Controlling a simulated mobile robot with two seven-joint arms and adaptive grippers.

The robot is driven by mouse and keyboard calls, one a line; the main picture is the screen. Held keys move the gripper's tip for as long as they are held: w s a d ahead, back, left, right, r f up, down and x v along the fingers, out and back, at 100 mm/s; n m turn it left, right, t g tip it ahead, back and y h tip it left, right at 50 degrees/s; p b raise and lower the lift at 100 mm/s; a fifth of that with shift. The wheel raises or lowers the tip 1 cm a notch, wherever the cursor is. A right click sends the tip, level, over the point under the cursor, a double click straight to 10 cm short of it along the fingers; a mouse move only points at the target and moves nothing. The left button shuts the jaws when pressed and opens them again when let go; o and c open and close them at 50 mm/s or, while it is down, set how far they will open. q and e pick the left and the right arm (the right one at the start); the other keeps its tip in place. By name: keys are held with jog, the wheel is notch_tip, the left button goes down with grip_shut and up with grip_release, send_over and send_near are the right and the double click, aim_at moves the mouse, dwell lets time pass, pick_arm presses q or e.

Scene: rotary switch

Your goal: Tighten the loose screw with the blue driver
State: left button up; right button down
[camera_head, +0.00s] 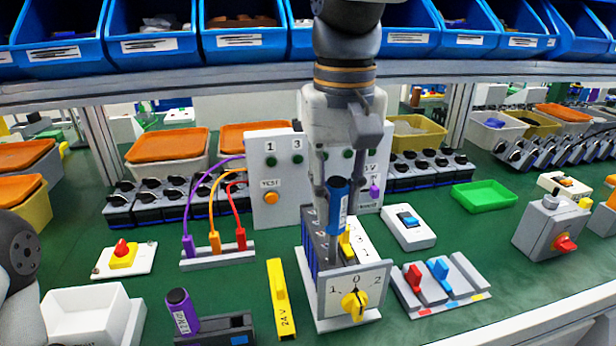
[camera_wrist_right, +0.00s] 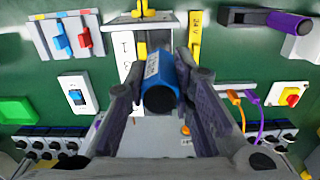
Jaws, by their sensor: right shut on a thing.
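The blue driver (camera_head: 338,196) is upright in my right gripper (camera_head: 334,178), its shaft pointing down at the rotary switch unit. In the right wrist view the blue driver (camera_wrist_right: 160,82) sits between the two fingers of the right gripper (camera_wrist_right: 160,92). The rotary switch (camera_head: 357,287) has a white front plate marked 1, 0, 2 and a yellow knob (camera_head: 353,305). The driver's tip is just behind this plate; whether it touches a screw cannot be told. The loose screw cannot be made out. My left gripper is out of view; only part of my left arm shows at the left edge.
A yellow 24 V bar (camera_head: 280,300) is left of the switch, and red and blue levers (camera_head: 438,268) are right. A white test panel (camera_head: 275,180) stands behind. Green table shows between them.

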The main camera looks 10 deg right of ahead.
jog(key=shift+m, duration=0.5)
jog(key=shift+r, duration=3.05)
